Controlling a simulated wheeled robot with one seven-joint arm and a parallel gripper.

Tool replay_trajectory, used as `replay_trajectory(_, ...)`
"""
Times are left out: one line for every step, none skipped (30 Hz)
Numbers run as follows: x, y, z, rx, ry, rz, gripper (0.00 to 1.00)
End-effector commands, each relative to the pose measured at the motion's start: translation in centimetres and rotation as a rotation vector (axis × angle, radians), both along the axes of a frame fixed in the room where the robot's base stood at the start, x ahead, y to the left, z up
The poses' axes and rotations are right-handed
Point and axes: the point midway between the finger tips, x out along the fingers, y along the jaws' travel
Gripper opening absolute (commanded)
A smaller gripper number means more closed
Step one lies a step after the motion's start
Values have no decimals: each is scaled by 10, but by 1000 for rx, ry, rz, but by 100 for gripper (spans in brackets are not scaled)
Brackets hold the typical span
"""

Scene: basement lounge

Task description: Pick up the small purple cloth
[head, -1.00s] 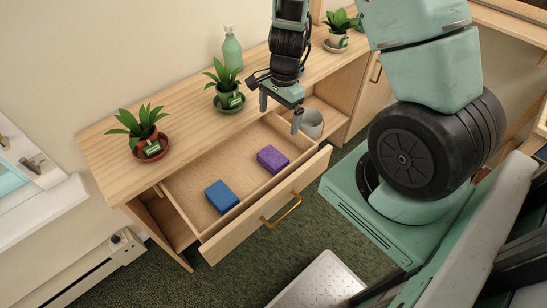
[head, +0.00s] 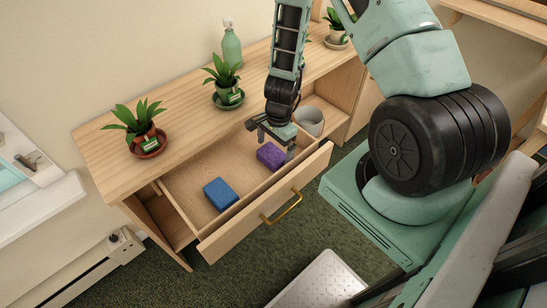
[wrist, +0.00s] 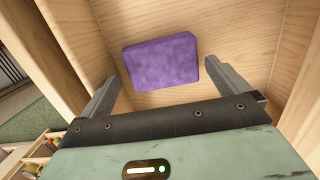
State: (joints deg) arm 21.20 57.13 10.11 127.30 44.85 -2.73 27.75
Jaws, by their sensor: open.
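The small purple cloth (head: 270,156) is a folded block lying in the right part of the open wooden drawer (head: 233,223). In the wrist view the purple cloth (wrist: 162,62) lies flat on the drawer floor, beyond and between my fingers. My gripper (head: 275,146) is open and empty, low over the drawer at the cloth. In the wrist view my gripper (wrist: 172,85) has one finger on each side of the cloth's lower part, and a gap of bare drawer floor shows before it. I cannot tell the exact height above the cloth.
A blue folded cloth (head: 221,194) lies in the same drawer to the left. A grey cup (head: 310,121) stands in the cabinet opening at right. Potted plants (head: 147,141) and a green bottle (head: 231,48) stand on the cabinet top. Drawer walls surround the gripper closely.

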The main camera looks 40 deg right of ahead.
Motion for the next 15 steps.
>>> replay_trajectory(-1,2,-10,4,3,-3,100)
replay_trajectory(-1,2,-14,3,2,-3,100)
replay_trajectory(-1,2,-19,3,3,-3,100)
replay_trajectory(-1,3,-23,3,2,-2,100)
replay_trajectory(-1,3,-26,2,2,-2,100)
replay_trajectory(-1,4,-29,2,1,-1,100)
replay_trajectory(0,4,-31,2,1,-1,100)
replay_trajectory(0,4,-32,2,1,-1,100)
replay_trajectory(0,5,-34,2,0,-1,100)
replay_trajectory(0,5,-34,2,0,-1,100)
replay_trajectory(0,5,-34,1,0,-1,100)
replay_trajectory(0,4,-34,1,0,0,100)
replay_trajectory(0,4,-34,1,-1,0,100)
replay_trajectory(0,4,-34,1,-1,0,100)
replay_trajectory(0,4,-34,1,0,0,100)
